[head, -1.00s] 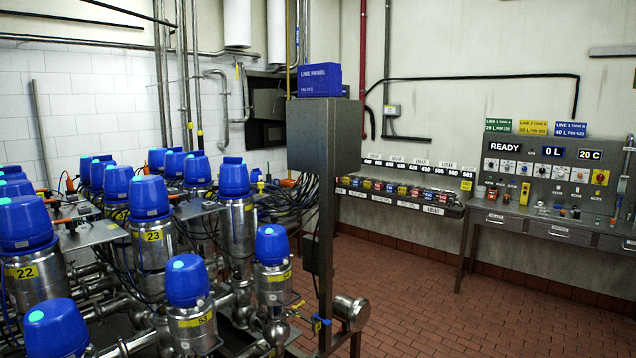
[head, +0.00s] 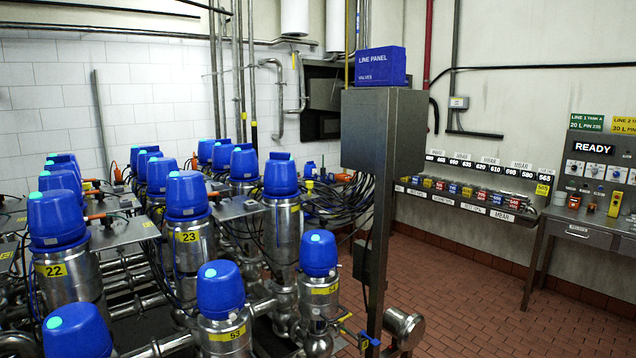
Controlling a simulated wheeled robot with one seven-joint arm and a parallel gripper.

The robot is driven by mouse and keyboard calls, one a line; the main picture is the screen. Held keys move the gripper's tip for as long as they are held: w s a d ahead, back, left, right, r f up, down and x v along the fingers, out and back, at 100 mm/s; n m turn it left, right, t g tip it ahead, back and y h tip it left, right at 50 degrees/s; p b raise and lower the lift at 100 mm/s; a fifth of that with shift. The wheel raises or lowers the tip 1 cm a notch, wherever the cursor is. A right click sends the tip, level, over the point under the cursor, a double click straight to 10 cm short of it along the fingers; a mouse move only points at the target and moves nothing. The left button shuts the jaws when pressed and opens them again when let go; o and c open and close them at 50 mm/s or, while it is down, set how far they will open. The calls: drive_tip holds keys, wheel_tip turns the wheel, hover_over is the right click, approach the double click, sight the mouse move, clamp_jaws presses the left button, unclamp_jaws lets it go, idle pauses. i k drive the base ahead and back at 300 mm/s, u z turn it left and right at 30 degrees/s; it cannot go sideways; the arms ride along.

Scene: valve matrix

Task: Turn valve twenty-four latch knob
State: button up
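Several steel valves with blue caps stand in rows at the left and middle of the head view. Yellow labels read 22 on one valve (head: 66,270), 23 on another (head: 188,237) and 53 on a front valve (head: 225,335). To the right of valve 23 stands a tall valve with a blue cap (head: 281,176). Its label is too small to read, so I cannot tell for sure that it is valve twenty-four. A latch knob on it cannot be made out. My gripper is not in view.
A steel post with a box (head: 384,130) and a blue line panel sign (head: 381,67) stands right of the valves. Pipes and cables run between the valves. A rack (head: 470,203) and a control bench (head: 580,228) line the wall. The brick floor (head: 470,290) is clear.

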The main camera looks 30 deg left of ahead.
sight(309, 184)
drive_tip(key=u, duration=1.2)
